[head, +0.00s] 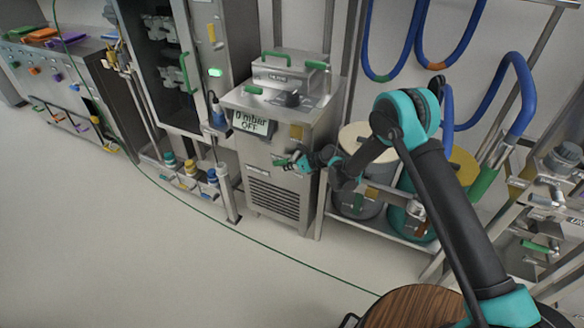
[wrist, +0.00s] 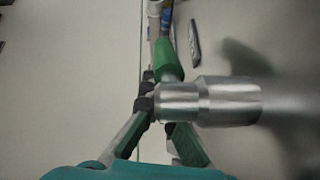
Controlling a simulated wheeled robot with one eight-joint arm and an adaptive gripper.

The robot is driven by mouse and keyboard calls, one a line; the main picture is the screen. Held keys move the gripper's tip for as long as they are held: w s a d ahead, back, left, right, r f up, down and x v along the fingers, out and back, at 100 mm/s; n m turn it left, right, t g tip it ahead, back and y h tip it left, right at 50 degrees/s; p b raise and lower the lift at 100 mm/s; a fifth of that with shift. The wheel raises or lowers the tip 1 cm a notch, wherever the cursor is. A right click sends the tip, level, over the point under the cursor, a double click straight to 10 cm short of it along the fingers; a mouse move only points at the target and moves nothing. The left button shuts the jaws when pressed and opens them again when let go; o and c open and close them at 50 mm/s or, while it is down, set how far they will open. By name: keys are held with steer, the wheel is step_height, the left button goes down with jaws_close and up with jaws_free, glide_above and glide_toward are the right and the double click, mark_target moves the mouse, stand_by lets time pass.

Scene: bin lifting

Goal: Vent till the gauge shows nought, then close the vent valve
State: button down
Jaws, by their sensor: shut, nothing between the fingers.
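A steel cabinet (head: 283,150) stands at the middle of the head view. Its gauge display (head: 251,123) reads "0 mbar" with "OFF" below. My gripper (head: 287,163) is at the cabinet's front, below and right of the display. In the wrist view a round metal valve body (wrist: 215,101) sticks in from the right, with a green lever (wrist: 168,60) running upward from its left end. My gripper (wrist: 150,98) is shut and empty, its dark tips close beside the valve's left end. I cannot tell if they touch it. The valve is small in the head view.
A lidded box with green handles (head: 290,72) tops the cabinet. Drums (head: 357,145) stand on a rack to the right, under blue hoses (head: 370,40). Bottles (head: 190,168) stand low to the left. A thin green line (head: 250,236) crosses the open floor.

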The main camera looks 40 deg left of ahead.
steer(key=shift+a+r, duration=0.55)
steer(key=shift+a, duration=0.1)
steer(key=shift+s+a+r, duration=0.25)
steer(key=shift+a+r, duration=0.1)
steer(key=shift+r, duration=0.1)
steer(key=shift+s, duration=0.1)
